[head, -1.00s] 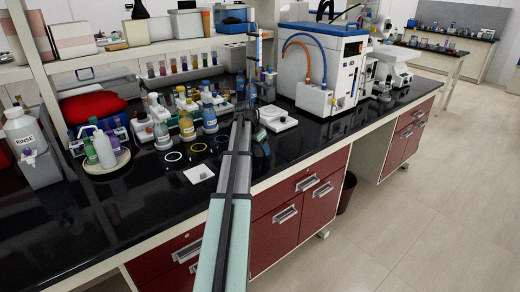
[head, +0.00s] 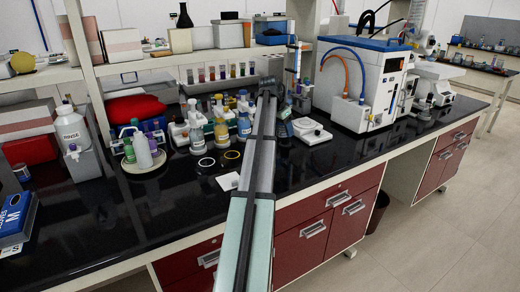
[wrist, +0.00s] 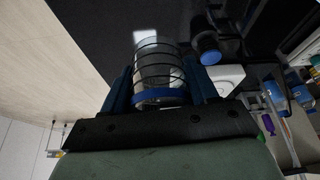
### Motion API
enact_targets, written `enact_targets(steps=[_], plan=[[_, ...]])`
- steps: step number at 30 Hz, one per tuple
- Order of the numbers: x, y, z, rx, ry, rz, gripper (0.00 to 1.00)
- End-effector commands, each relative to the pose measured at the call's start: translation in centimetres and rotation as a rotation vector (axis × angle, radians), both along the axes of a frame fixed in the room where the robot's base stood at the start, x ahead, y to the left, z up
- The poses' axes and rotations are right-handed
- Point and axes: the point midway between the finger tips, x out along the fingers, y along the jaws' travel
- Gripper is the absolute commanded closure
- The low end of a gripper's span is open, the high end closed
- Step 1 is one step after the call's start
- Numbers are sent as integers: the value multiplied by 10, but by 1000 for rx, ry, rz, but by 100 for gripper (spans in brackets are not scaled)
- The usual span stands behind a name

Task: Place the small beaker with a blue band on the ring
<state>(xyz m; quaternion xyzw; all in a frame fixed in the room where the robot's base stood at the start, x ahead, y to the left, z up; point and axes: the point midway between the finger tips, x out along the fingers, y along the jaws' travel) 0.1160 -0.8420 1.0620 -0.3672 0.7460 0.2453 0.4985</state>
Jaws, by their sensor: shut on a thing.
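My gripper (wrist: 158,82) is shut on a clear small beaker (wrist: 158,65) with dark lines around it and a blue band near the palm; a finger presses each side in the wrist view. In the head view my arm reaches over the bench, and the beaker cannot be made out there. A white ring (head: 206,162) lies flat on the black bench, left of my arm. A yellowish ring (head: 232,155) lies just right of it, close to my arm. Which ring is meant cannot be told.
Several capped bottles (head: 221,132) stand behind the rings. A white square (head: 228,181) lies in front of them. A round tray with bottles (head: 143,160) is to the left, and a white device (head: 312,131) is right of my arm.

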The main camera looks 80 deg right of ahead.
Motion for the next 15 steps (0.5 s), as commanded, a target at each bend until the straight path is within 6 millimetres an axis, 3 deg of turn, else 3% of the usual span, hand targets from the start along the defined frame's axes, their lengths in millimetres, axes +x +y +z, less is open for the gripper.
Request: enact_targets(steps=[3,15], plan=[[22,-12,8,0,0,119,72],[67,-30,20,-2,-2,641,72]])
